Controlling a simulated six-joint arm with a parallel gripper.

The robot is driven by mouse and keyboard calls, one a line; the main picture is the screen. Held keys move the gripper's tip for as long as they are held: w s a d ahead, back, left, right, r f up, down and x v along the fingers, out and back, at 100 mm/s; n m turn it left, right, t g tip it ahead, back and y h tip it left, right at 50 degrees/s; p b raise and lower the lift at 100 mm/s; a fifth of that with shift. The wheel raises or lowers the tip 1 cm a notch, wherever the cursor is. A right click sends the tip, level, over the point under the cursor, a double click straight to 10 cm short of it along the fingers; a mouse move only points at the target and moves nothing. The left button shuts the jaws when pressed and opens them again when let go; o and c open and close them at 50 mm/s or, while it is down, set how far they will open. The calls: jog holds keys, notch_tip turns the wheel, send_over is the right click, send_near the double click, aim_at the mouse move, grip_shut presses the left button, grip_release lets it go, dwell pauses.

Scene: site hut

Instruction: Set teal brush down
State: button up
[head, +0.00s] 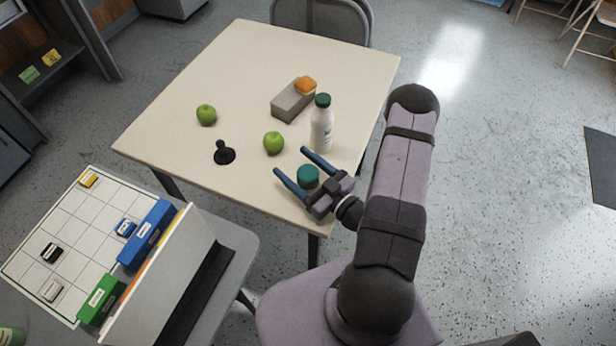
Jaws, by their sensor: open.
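A teal round-topped object (308,176), which I take to be the teal brush, shows between the fingers of my gripper near the table's front right corner. Only its top and a little of its side show; I cannot tell whether it touches a finger. My gripper (290,161) is open, its two blue fingers spread on either side of the teal piece and pointing toward the upper left. The cream table (240,75) lies under them.
A green apple (273,142) and a white bottle (321,130) stand close to the fingertips. A black knobbed object (224,153), another apple (206,115) and a grey block (292,102) with an orange piece (306,86) are farther off. The table's far left is clear.

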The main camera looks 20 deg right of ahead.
jog(key=c, duration=1.2)
jog(key=shift+r, duration=0.2)
jog(key=shift+c, duration=0.2)
notch_tip(320, 180, up, 10)
jog(key=shift+f+p, duration=0.2)
jog(key=shift+p, duration=0.1)
jog(key=shift+a+r, duration=0.1)
jog(key=shift+n+g+y, duration=0.4)
jog(key=shift+n+y, duration=0.2)
jog(key=shift+y, duration=0.3)
jog(key=s+a+f+p, duration=0.1)
jog(key=p, duration=0.2)
jog(key=s+a+f+p, duration=0.1)
jog(key=s+f+p, duration=0.1)
jog(key=p, duration=0.1)
jog(key=shift+s+a+p, duration=0.1)
jog(key=shift+a+p, duration=0.1)
jog(key=shift+p, duration=0.1)
